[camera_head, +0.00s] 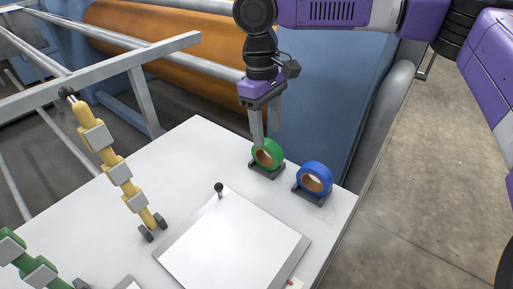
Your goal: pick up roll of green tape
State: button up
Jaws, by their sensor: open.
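The roll of green tape (275,147) stands upright in a small dark holder (266,172) near the far right corner of the white table. Its brown core faces the camera. My gripper (266,142) points down right at the top of the green roll. One finger shows in front of the roll's upper left edge, and the other is partly behind it. The jaws are open; whether they touch the tape I cannot tell.
A roll of blue tape (316,178) stands in its own holder close to the right. A white plate with a black knob (219,187) lies nearer on the table (187,168). A yellow-and-grey jointed object (120,172) is at left. The press's orange roller (165,38) and blue body lie behind.

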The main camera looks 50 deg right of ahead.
aim_at(268, 155)
notch_tip(268, 155, down, 2)
jog(key=shift+f, duration=0.1)
jog(key=f, duration=0.3)
jog(key=s+f, duration=0.1)
jog(key=f, duration=0.1)
jog(key=shift+a+f, duration=0.25)
jog(key=shift+c, duration=0.2)
grip_shut()
